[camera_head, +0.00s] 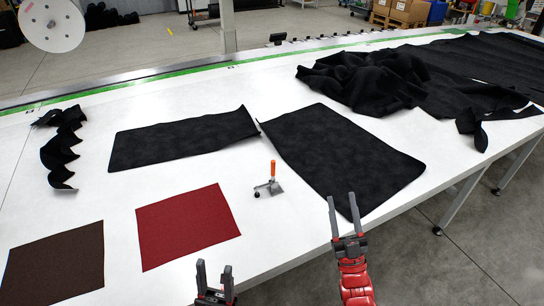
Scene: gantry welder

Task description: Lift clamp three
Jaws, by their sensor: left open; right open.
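One clamp (270,182) with an orange handle and a grey metal base stands upright on the white table, between the red cloth and the large black sheet. I see no marking that tells its number. My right gripper (342,207) is open and empty, with its fingers over the near edge of the large black sheet, to the right of the clamp and nearer to me. My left gripper (214,274) is open and empty at the bottom of the view, below the red cloth and nearer to me than the clamp. Neither gripper touches the clamp.
A red cloth square (186,224) and a dark brown one (56,262) lie flat at the left. Two black sheets (184,139) (342,150) lie behind and right of the clamp. Crumpled black fabric (362,82) fills the far right. Bare white table surrounds the clamp.

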